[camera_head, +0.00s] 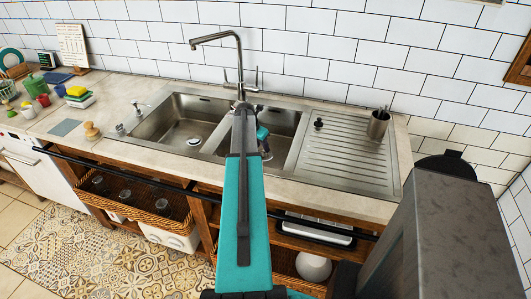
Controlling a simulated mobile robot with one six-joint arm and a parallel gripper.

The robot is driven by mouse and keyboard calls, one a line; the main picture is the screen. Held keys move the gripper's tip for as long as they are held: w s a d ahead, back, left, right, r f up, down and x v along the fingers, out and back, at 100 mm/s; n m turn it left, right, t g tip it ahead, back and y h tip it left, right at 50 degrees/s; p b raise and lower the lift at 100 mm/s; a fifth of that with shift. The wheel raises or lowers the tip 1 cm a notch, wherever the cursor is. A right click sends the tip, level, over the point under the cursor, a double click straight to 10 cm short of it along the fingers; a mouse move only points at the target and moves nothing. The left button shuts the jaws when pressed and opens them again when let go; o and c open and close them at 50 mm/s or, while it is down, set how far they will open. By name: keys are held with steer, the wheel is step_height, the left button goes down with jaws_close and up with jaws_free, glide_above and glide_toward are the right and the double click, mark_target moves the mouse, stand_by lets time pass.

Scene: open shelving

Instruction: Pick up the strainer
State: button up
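A small dark knobbed piece (318,124) stands on the ribbed drainboard, right of the sink basins; it looks like a sink strainer or plug, but is too small to be sure. A round metal drain fitting (194,141) sits on the floor of the left basin. My teal arm reaches from the bottom middle up to the sink. Its far end, with my gripper (265,150), shows small and dark over the right basin, left of the dark piece and apart from it. The arm partly hides it. I cannot make out the fingers or whether they hold anything.
A tall faucet (238,65) rises behind the basins. A metal cup (378,124) stands at the drainboard's back right. A black rail (130,170) runs along the counter's front. Sponges (78,96), jars and a wooden brush (92,131) stand at left.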

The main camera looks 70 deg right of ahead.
mark_target(263, 155)
steer(key=shift+p+x, duration=0.6)
steer(key=shift+x, duration=1.45)
jaws_close()
